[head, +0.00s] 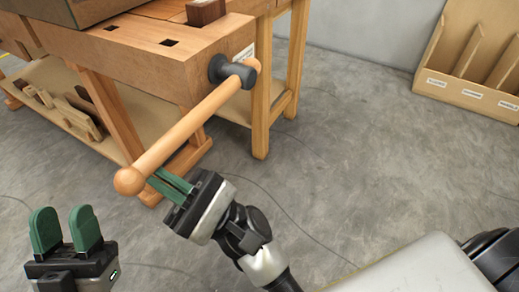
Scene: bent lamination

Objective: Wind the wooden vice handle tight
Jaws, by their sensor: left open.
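The wooden vice handle (190,124) is a long round bar with ball ends, set through a dark vice hub (224,70) on the bench's end. It slants from upper right down to a large ball (129,181) at lower left. My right gripper (157,181) is at the handle's lower part, just right of the ball. Its green fingers lie close together and their tips meet the handle's edge; whether they clasp it is unclear. My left gripper (64,229) is open and empty, fingers up, below and left of the ball, apart from the handle.
The wooden workbench (150,55) fills the upper left, with legs and a low shelf (110,130) holding wooden pieces. A labelled wooden rack (470,93) stands by the wall at upper right. The grey floor between is open, with a thin cable-like line across it.

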